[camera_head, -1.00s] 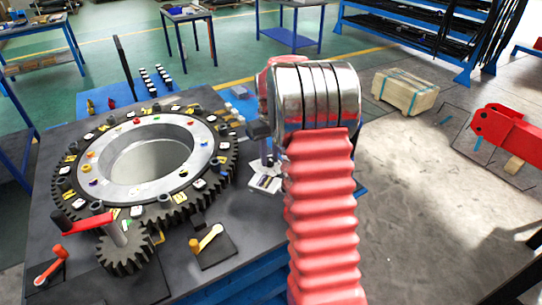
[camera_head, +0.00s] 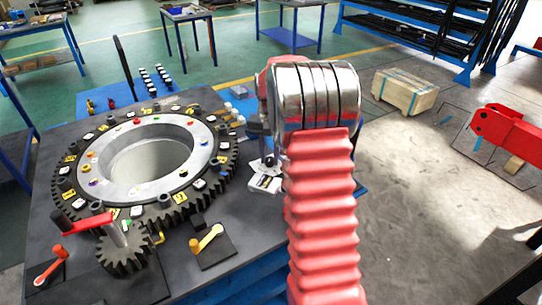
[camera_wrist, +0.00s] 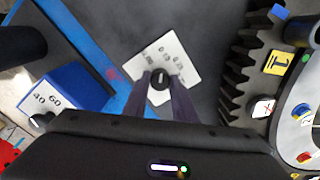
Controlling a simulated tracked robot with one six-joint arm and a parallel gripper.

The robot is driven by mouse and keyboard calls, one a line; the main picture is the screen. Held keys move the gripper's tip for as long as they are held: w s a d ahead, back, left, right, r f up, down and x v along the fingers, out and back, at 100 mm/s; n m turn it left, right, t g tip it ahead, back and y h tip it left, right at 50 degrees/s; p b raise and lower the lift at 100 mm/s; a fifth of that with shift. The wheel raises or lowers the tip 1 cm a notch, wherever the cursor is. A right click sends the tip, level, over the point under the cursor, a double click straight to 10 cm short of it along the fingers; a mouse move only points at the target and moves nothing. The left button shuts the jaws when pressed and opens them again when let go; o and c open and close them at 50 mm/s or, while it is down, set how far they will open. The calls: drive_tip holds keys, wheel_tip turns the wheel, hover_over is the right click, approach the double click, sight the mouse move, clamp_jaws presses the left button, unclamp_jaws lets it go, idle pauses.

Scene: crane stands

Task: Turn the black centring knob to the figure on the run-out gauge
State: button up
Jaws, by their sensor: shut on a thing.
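The black centring knob (camera_wrist: 160,76) stands on a white plate (camera_wrist: 176,52) with small printed figures in the wrist view. A pale line runs across the knob's top, roughly up and down the picture. My gripper (camera_wrist: 160,88) is shut on the knob from both sides, its dark fingers covering part of the plate. In the head view my gripper (camera_head: 267,158) is low at the bench's right side, mostly hidden by my arm. The white plate (camera_head: 264,183) shows beneath it there. I cannot make out a run-out gauge reading.
A blue box (camera_wrist: 62,90) marked 40 and 60, with a black knob, stands left in the wrist view.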

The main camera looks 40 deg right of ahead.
sight(270, 158)
idle(0.3)
drive_tip(key=o, duration=1)
drive_tip(key=shift+o, duration=0.2)
wheel_tip(270, 158, up, 14)
drive_tip(key=shift+f, duration=0.15)
idle(0.6)
